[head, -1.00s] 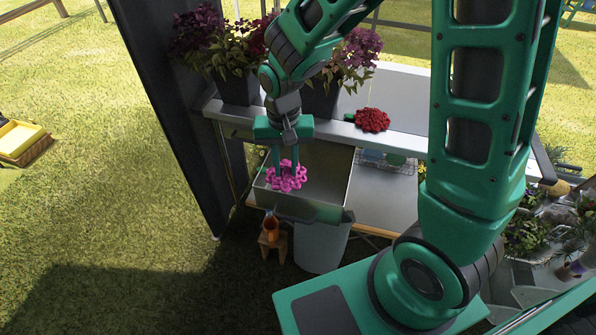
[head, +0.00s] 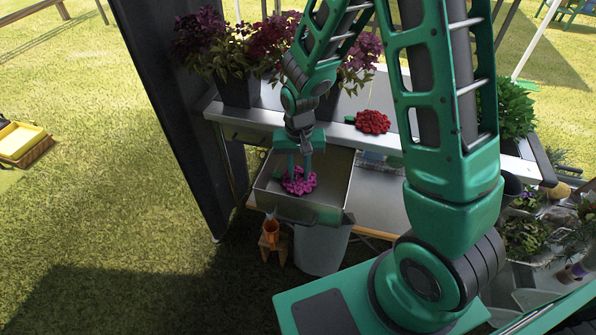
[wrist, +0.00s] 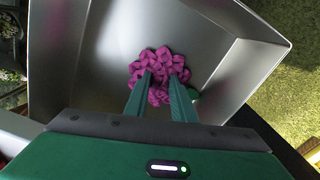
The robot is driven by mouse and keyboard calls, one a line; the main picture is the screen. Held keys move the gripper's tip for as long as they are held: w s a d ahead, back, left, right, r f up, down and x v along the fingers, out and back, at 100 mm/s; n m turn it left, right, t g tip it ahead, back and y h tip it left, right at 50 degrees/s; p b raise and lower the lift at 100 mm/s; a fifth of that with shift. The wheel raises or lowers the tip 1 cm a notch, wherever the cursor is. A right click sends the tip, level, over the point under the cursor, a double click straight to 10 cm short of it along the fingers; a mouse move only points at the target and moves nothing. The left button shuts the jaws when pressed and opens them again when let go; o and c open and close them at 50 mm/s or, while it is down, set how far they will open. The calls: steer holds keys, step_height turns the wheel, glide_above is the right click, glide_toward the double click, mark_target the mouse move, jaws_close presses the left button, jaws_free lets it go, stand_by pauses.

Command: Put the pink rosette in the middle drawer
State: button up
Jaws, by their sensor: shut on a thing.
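The pink rosette (head: 299,181) is inside the open metal drawer (head: 266,188), which sticks out below the metal table's front edge. My gripper (head: 306,172) points down into the drawer and is shut on the rosette. In the wrist view the rosette (wrist: 158,70) sits between the fingertips of my gripper (wrist: 161,82), over the drawer's bare grey floor (wrist: 95,60). I cannot tell whether the rosette touches the floor.
A red rosette (head: 372,121) lies on the metal table (head: 215,104). Potted purple plants (head: 238,88) stand at its back left. Below the drawer are a grey bin (head: 322,250) and an orange jug (head: 271,229) on a small stool. A dark post (head: 180,130) stands at left.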

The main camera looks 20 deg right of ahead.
mark_target(299, 176)
steer(key=o, duration=1)
step_height(299, 176, up, 12)
steer(key=s+d+r+m, duration=0.1)
steer(key=s+d+r, duration=0.35)
steer(key=d, duration=0.25)
steer(key=s+d+r, duration=0.3)
steer(key=s+d, duration=0.2)
steer(key=d, duration=0.1)
steer(key=shift+m, duration=0.9)
steer(key=s+d+r, duration=0.1)
steer(key=s+d, duration=0.1)
steer(key=s, duration=0.3)
steer(key=s+d, duration=0.2)
steer(key=s, duration=0.3)
steer(key=s+d+r, duration=0.1)
steer(key=s+d, duration=0.2)
steer(key=s, duration=0.2)
steer(key=shift+r, duration=0.3)
